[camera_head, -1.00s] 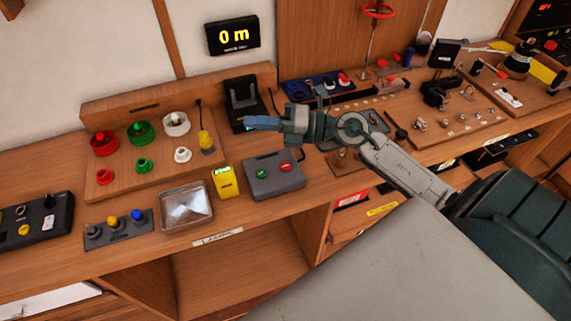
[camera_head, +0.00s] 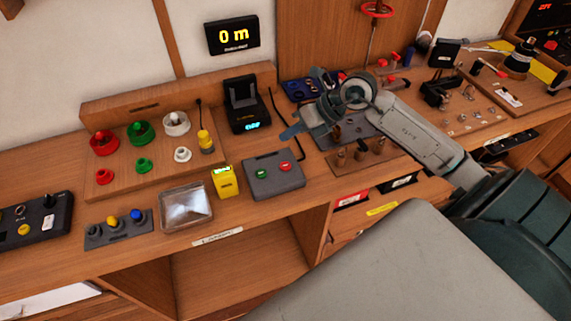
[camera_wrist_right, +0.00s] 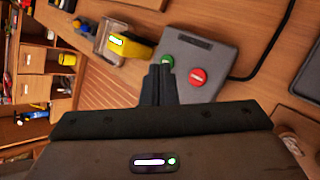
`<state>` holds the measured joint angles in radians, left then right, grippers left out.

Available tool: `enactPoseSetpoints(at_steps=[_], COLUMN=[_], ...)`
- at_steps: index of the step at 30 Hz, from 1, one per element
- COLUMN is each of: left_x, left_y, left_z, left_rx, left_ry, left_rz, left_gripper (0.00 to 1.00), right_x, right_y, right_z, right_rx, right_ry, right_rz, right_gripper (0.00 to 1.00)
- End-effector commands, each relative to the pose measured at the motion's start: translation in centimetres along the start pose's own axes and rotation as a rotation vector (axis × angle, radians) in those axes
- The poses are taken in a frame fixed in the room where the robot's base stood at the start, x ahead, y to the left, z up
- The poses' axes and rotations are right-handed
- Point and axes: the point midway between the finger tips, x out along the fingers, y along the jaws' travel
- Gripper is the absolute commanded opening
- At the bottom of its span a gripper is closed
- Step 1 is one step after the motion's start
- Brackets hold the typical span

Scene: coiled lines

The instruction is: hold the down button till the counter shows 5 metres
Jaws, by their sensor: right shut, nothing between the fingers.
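The counter (camera_head: 232,36) on the wall reads 0 m in yellow digits. A grey button box (camera_head: 273,176) on the bench has a green button (camera_head: 261,174) and a red button (camera_head: 284,166). The labels are too small to read, so I cannot tell which is the down button. My right gripper (camera_head: 288,133) is shut and empty, above and behind the box. In the right wrist view its shut fingertips (camera_wrist_right: 160,70) appear beside the green button (camera_wrist_right: 167,61), left of the red button (camera_wrist_right: 198,75); no contact is evident. My left gripper is out of view.
A yellow device (camera_head: 225,182) and a clear-topped tray (camera_head: 187,206) stand left of the box. Behind it is a black cradle (camera_head: 243,106) with a blue display. A black cable runs right of the box. A panel of coloured knobs (camera_head: 110,180) is further left.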

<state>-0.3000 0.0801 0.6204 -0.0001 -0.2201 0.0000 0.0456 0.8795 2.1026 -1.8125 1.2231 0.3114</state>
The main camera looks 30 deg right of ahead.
Motion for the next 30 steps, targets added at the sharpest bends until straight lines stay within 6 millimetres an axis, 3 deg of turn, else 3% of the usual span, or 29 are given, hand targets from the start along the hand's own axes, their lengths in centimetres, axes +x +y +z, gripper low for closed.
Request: enactPoseSetpoints(at_steps=[18,30], left_x=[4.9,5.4], left_y=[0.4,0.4], left_z=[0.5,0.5], left_rx=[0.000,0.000], left_ry=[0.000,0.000], left_rz=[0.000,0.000], left_gripper=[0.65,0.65], right_x=[5.5,5.9], right_y=[-4.0,-4.2], right_z=[-4.0,-4.3], right_rx=[0.001,0.001], right_ry=[0.000,0.000], right_rz=[0.001,0.001], right_gripper=[0.00,0.00])
